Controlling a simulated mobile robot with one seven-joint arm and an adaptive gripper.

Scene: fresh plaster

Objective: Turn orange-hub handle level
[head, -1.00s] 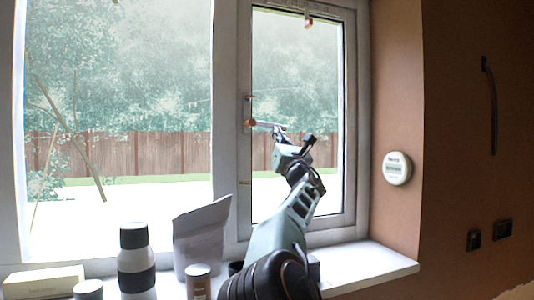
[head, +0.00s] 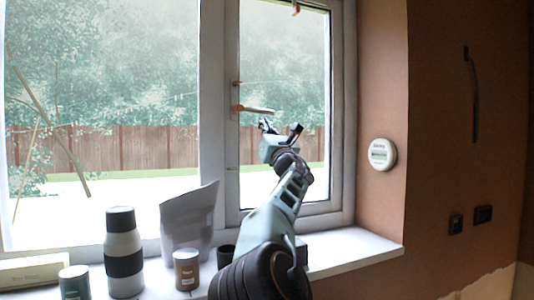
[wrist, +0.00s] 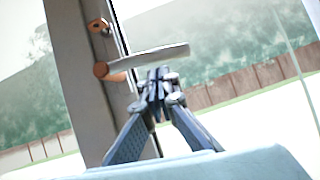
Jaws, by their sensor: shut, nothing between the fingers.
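The handle's orange hub (head: 238,108) sits on the left upright of the right window sash. Its pale lever (head: 259,110) points right and looks close to level, its tip perhaps slightly low. In the wrist view the hub (wrist: 101,70) and lever (wrist: 155,56) show clearly, the lever about square to the tilted frame. My gripper (head: 266,122) is shut and empty, just below the lever's outer half. In the wrist view its fingertips (wrist: 160,74) are together under the lever; I cannot tell whether they touch it.
A smaller orange fitting (head: 237,83) sits above the hub, and another orange piece (head: 296,9) hangs at the top. The sill holds a banded flask (head: 123,245), a grey pouch (head: 188,222) and jars (head: 186,268). A round white device (head: 382,154) is on the right wall.

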